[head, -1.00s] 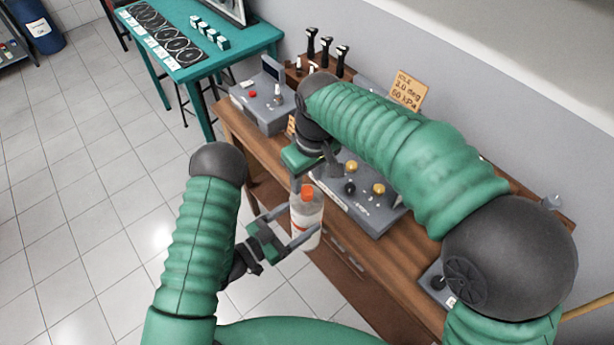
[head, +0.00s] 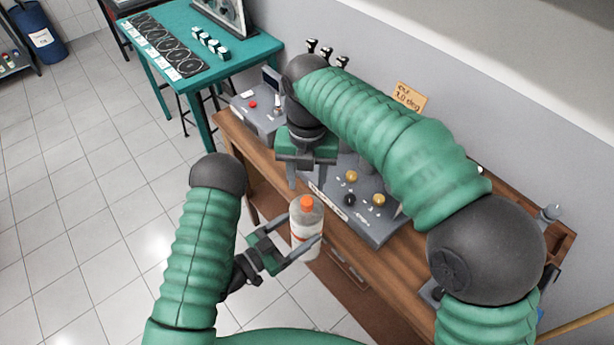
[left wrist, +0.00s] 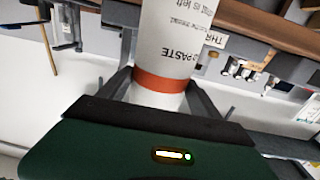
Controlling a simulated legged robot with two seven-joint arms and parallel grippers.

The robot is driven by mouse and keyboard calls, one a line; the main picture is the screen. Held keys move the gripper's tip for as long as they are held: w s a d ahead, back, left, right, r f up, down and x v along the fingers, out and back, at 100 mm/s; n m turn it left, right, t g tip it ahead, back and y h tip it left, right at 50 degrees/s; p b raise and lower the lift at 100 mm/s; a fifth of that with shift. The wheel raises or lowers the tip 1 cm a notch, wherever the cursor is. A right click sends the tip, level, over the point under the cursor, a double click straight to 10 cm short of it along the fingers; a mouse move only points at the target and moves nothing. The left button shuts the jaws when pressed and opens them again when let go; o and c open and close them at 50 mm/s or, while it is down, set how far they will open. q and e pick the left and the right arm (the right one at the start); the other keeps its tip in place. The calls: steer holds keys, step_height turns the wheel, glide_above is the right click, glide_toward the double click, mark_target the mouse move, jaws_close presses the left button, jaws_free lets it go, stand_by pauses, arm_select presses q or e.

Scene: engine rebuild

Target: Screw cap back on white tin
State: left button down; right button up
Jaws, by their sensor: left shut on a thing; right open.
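The white tin (head: 305,228) is a bottle-like container with an orange cap (head: 307,202) on its top. My left gripper (head: 300,240) is shut around the tin's body and holds it roughly upright, in front of the bench edge. The left wrist view shows the tin (left wrist: 175,40) between the fingers, with an orange band and upside-down "PASTE" lettering; its cap is out of that view. My right gripper (head: 308,178) is open and empty, pointing down above and behind the cap, apart from it. Whether the cap is fully screwed down cannot be told.
The wooden bench (head: 390,285) carries a grey control panel (head: 370,222) with yellow and black knobs, close behind the tin. A grey box with a red button (head: 254,104) stands further left. A teal table (head: 245,52) is at the back. Open tiled floor lies left.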

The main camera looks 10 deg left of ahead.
mark_target(307, 200)
stand_by(0.3)
step_height(307, 200, down, 8)
steer(key=shift+f, duration=0.1)
stand_by(0.4)
jaws_close()
